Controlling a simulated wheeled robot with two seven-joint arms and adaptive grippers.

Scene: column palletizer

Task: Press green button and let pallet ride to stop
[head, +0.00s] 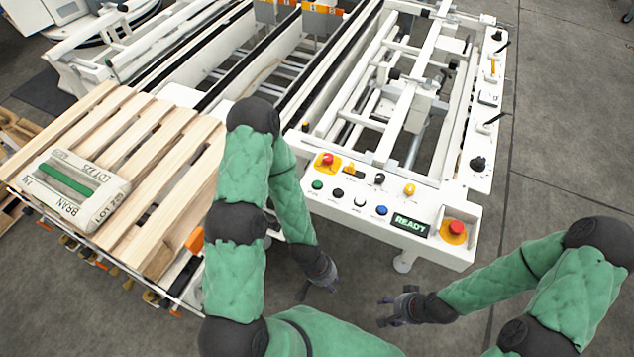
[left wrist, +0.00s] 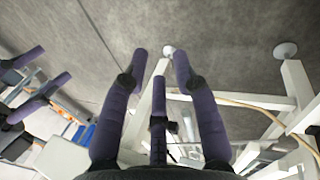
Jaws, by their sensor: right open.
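The green button (head: 317,185) is at the left end of the button row on the white control panel (head: 345,222), in the head view. The wooden pallet (head: 165,150) lies on the machine at the left with one white bag (head: 72,188) on it. My left gripper (head: 318,289) hangs in front of the panel, below the green button in the picture and apart from it. In the left wrist view its fingers (left wrist: 160,66) are spread and empty. My right gripper (head: 386,311) is open and empty, further right, also clear of the panel.
The panel's display (head: 410,225) reads READY. Red stop buttons on yellow stand at the panel's right end (head: 456,228) and upper left (head: 327,160). Black, white, blue and yellow controls sit between them. Bare concrete floor lies at the right.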

